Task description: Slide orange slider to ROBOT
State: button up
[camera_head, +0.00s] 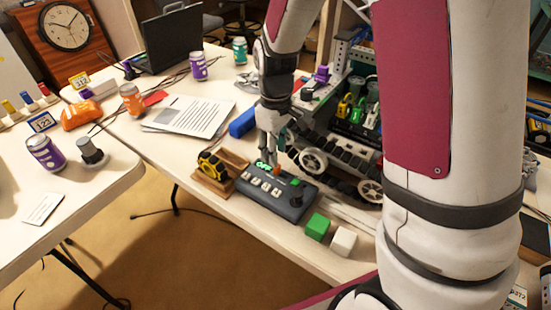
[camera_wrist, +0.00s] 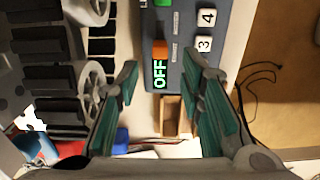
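The dark blue-grey control box (camera_head: 287,204) lies on the table below my gripper (camera_head: 270,150). In the wrist view, the orange slider (camera_wrist: 160,48) sits on the control box (camera_wrist: 190,70) right beside the lit green OFF label (camera_wrist: 160,76). A bit of another green display (camera_wrist: 143,3) is cut off at the top edge; no ROBOT label can be read. My gripper (camera_wrist: 168,78) is open and empty, its teal-padded fingers apart on either side of the OFF end, with the slider ahead between them. Contact with the box cannot be told.
A tracked robot (camera_head: 335,155) with white wheels stands close right of the gripper. A blue block (camera_head: 243,123) lies behind.

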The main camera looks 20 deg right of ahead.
notch_tip(320, 180, up, 8)
jog(key=shift+f, duration=0.25)
dwell(0.4)
jog(key=s+d+r+m+t+p, duration=0.1)
jog(key=s+r+m+t+p, duration=0.1)
jog(key=s+r, duration=0.8)
jog(key=s+r+m+t+p, duration=0.2)
jog(key=s+r+m+p, duration=0.3)
jog(key=s+r, duration=0.5)
jog(key=s+p, duration=0.2)
jog(key=s, duration=0.5)
jog(key=shift+s+d+r, duration=0.2)
jog(key=shift+d+r, duration=0.1)
jog(key=shift+d, duration=0.05)
jog(key=shift+a, duration=0.15)
